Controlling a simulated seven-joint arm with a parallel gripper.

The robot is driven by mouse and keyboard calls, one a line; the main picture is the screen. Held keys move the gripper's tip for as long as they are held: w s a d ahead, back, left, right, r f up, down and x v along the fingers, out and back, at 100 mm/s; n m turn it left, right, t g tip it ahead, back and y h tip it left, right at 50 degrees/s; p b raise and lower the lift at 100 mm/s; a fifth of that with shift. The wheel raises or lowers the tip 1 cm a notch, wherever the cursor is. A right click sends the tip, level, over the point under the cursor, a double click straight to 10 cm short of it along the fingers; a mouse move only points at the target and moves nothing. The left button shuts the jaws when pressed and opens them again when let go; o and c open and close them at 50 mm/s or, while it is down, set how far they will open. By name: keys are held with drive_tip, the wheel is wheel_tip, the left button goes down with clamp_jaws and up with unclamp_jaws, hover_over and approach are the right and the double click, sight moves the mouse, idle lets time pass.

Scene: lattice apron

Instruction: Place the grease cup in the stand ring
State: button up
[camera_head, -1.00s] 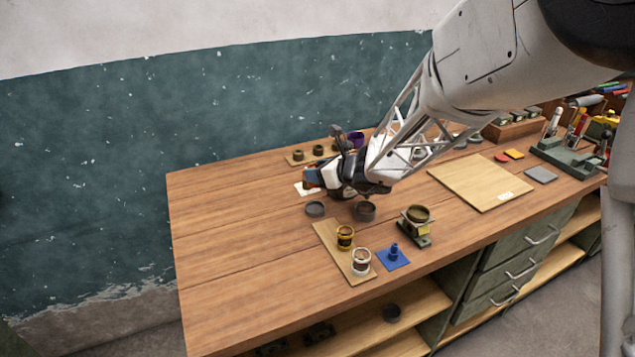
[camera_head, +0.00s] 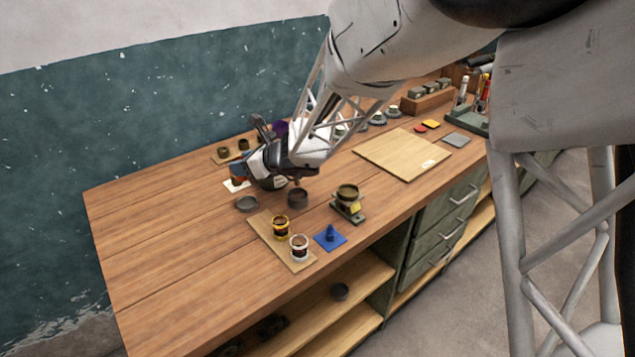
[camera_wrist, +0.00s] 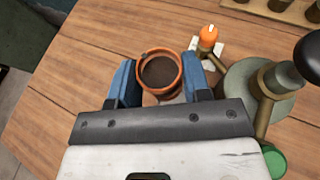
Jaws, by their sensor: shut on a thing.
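My gripper (camera_head: 240,173) is at the far left part of the bench, above a white card (camera_head: 236,186). In the wrist view its blue fingers (camera_wrist: 161,82) are shut on a round cup (camera_wrist: 160,70) with an orange-brown rim and dark contents, seen from above. I take this to be the grease cup. In the head view the cup is mostly hidden by the fingers.
A dark cup (camera_head: 298,198) and a dark dish (camera_head: 247,204) are close to my gripper. A yellow cup (camera_head: 281,228) and a white cup (camera_head: 299,248) stand on a wooden board. An orange-topped piece (camera_wrist: 208,37) is just beyond the held cup. The left bench top is clear.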

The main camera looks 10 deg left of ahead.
drive_tip(key=s+d, duration=0.5)
drive_tip(key=d, duration=0.5)
drive_tip(key=s+d+r, duration=0.1)
drive_tip(key=s+d, duration=0.4)
drive_tip(key=d, duration=0.6)
drive_tip(key=s+d+r, duration=0.1)
drive_tip(key=s+d, duration=0.4)
drive_tip(key=d, duration=0.6)
drive_tip(key=shift+s, duration=0.25)
drive_tip(key=shift+w, duration=0.1)
drive_tip(key=w+a, duration=0.1)
drive_tip(key=w, duration=0.4)
drive_tip(key=w+a+f, duration=0.1)
drive_tip(key=w, duration=0.4)
drive_tip(key=w+a, duration=0.2)
drive_tip(key=w, duration=0.3)
drive_tip(key=shift+w+f, duration=0.15)
drive_tip(key=shift+f, duration=0.1)
drive_tip(key=shift+f, duration=1.75)
drive_tip(key=shift+f, duration=0.1)
